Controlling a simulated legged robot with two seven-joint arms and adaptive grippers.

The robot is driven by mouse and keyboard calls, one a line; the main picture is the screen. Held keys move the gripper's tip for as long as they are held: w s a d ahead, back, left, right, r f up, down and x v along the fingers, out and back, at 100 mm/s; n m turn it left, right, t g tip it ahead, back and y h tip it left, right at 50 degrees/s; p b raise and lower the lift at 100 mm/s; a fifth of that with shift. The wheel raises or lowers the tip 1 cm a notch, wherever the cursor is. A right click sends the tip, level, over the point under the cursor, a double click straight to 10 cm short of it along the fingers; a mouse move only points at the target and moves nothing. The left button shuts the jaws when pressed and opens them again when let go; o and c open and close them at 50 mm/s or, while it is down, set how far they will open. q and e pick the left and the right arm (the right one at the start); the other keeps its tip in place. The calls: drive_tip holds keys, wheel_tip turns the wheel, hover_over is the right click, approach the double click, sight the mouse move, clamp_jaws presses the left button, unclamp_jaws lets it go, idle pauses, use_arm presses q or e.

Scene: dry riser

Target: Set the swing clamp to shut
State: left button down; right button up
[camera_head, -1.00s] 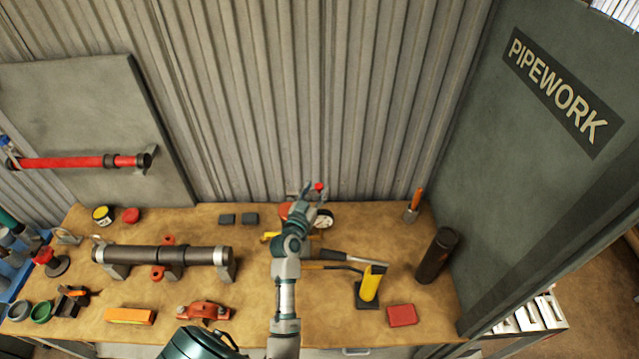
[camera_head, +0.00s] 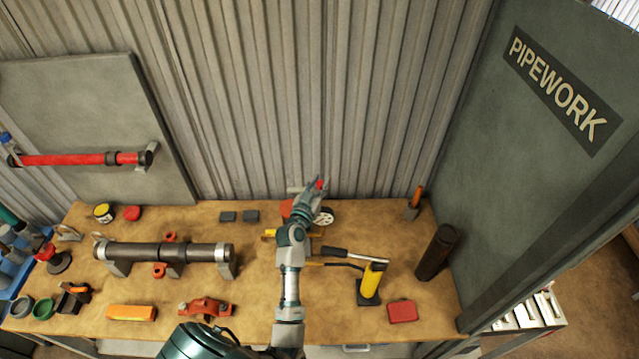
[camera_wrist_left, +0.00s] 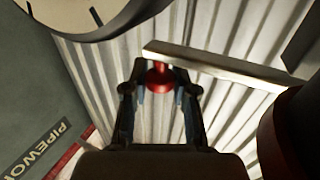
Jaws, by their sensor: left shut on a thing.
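My left gripper (camera_head: 317,186) is at the back of the bench, in front of the corrugated wall. It is shut on a red knob (camera_wrist_left: 160,78), which sits between the fingertips in the left wrist view (camera_wrist_left: 160,88). A pale flat metal bar (camera_wrist_left: 225,66) runs right from beside the knob; the knob and bar seem to be the swing clamp. In the head view the knob (camera_head: 320,184) is a small red spot at the fingers, and my arm hides most of what lies below. My right gripper is not in view.
A round white dial (camera_head: 324,217) stands close beside my gripper; its face fills the top left of the wrist view (camera_wrist_left: 85,12). A dark red rounded body (camera_wrist_left: 290,130) is close on the right there. A yellow hand pump (camera_head: 371,282) and dark cylinder (camera_head: 437,252) stand further right.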

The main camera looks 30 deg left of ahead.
use_arm(q)
drive_tip(key=shift+s+f+m+h+b, duration=0.2)
drive_tip(key=shift+s+m+h+b, duration=0.1)
drive_tip(key=shift+m+h+b, duration=0.4)
drive_tip(key=s+m+h+b, duration=0.1)
drive_tip(key=h+b, duration=0.1)
drive_tip(key=s+m+h+b, duration=0.1)
drive_tip(key=h, duration=0.1)
drive_tip(key=shift+d+f+h+b, duration=0.1)
drive_tip(key=shift+d+h+b, duration=0.2)
drive_tip(key=shift+d+b, duration=0.1)
drive_tip(key=shift+s+d+m+h+b, duration=0.2)
drive_tip(key=shift+s+m+h+b, duration=0.1)
drive_tip(key=shift+m+h+b, duration=0.3)
drive_tip(key=shift+r, duration=0.2)
drive_tip(key=c, duration=0.9)
unclamp_jaws()
drive_tip(key=shift+c, duration=0.2)
drive_tip(key=shift+s, duration=0.1)
approach(317, 192)
drive_tip(key=s+r, duration=0.1)
drive_tip(key=s, duration=0.1)
drive_tip(key=s+d+r, duration=0.1)
drive_tip(key=s+r, duration=0.1)
